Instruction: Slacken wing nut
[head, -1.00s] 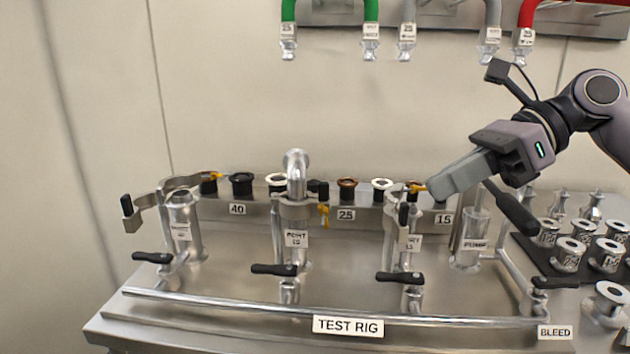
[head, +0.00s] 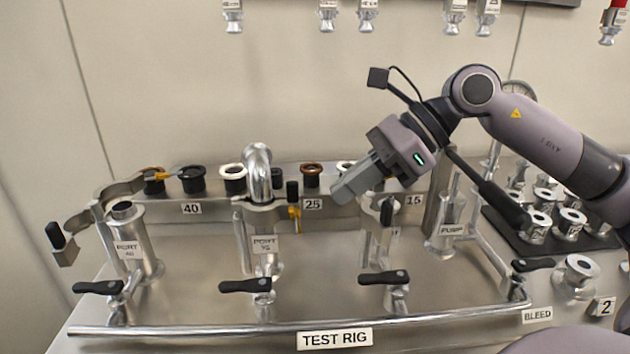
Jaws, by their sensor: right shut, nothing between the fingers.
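A brass wing nut (head: 295,212) hangs at the clamp (head: 262,205) on the middle port, which carries a steel elbow (head: 258,165). My left gripper is out of view.
Black-handled valves (head: 245,286) stand along the front of the test rig, behind a steel front bar (head: 200,328). A pump column (head: 447,225) and a black mat (head: 500,225) with metal fittings are at the right. Hoses' end fittings (head: 328,15) hang above.

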